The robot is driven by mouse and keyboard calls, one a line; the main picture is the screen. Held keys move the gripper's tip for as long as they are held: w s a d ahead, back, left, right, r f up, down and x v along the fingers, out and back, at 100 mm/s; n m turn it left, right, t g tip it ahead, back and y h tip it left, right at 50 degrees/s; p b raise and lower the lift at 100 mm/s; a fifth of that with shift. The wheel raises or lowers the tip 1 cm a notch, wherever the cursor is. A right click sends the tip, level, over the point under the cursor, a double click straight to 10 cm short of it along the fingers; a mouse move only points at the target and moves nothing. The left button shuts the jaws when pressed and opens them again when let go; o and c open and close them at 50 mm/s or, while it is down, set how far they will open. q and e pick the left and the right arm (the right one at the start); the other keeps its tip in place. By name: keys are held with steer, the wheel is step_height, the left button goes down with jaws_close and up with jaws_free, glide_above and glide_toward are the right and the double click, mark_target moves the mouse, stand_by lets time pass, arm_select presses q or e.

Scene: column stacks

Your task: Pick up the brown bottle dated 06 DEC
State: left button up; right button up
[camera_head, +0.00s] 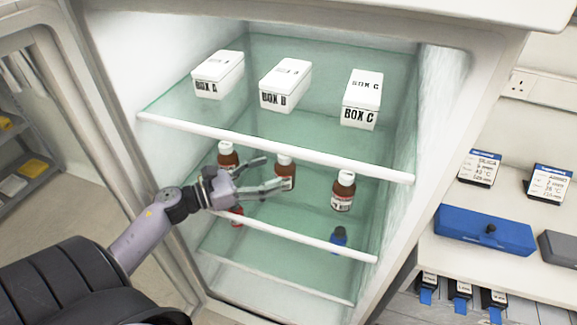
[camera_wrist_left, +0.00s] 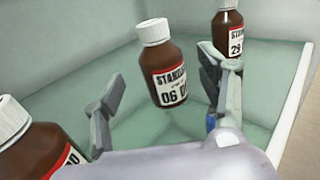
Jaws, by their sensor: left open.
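Three brown bottles with white caps stand on the middle glass shelf of the open fridge. The middle bottle (camera_head: 285,172) shows a label reading "06 D…" in the left wrist view (camera_wrist_left: 165,72); the rest of the date is cut off. My left gripper (camera_head: 272,174) is open, its fingers reaching toward this bottle. In the left wrist view the bottle stands upright between and beyond the two fingertips (camera_wrist_left: 160,80), and I see no firm contact. Another bottle (camera_head: 343,191), labelled "29…", stands to the right (camera_wrist_left: 228,22). The left bottle (camera_head: 228,155) is close to the near finger side (camera_wrist_left: 30,140). My right gripper is not in view.
White boxes A (camera_head: 218,74), B (camera_head: 286,85) and C (camera_head: 361,99) stand on the upper glass shelf, whose white front edge (camera_head: 270,147) runs above the gripper. A blue case (camera_head: 485,230) lies on the right counter.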

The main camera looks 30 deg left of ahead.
mark_target(285, 168)
arm_select(q)
steer(key=shift+r+p+x, duration=0.2)
steer(key=shift+p+x, duration=0.45)
steer(key=shift+x, duration=0.3)
steer(key=p+x, duration=0.1)
steer(key=x, duration=0.2)
steer(key=shift+w+d+f+p, duration=0.15)
steer(key=shift+w+f+p, duration=0.1)
steer(key=shift+p, duration=0.1)
steer(key=shift+w+d+f, duration=0.1)
steer(key=shift+w, duration=0.05)
steer(key=c, duration=1.4)
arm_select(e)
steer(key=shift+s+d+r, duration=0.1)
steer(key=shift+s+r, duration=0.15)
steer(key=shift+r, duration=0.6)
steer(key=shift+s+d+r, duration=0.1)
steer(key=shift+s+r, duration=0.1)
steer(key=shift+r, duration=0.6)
